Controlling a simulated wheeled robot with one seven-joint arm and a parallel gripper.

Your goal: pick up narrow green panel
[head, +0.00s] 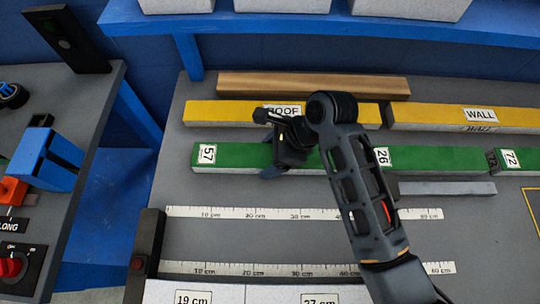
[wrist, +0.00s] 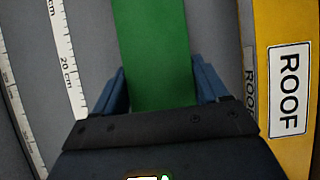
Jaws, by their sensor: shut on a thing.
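A long narrow green panel (head: 235,157) lies across the grey workbench in the head view, with a "57" label at its left end and a "26" label right of my arm. My gripper (head: 272,170) is over its left part, with the jaws on either side of it. In the wrist view the green panel (wrist: 155,50) runs up between the two blue fingers of my gripper (wrist: 160,95), which is shut on it. My arm hides part of the panel. I cannot tell whether it is off the bench. Another green piece (head: 515,160) labelled "72" lies at the right.
Yellow panels marked ROOF (head: 230,112) and WALL (head: 450,115) lie behind the green one, with a wooden strip (head: 310,85) farther back. A grey strip (head: 447,188) and white rulers (head: 240,213) lie in front. A blue shelf (head: 240,24) overhangs the back.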

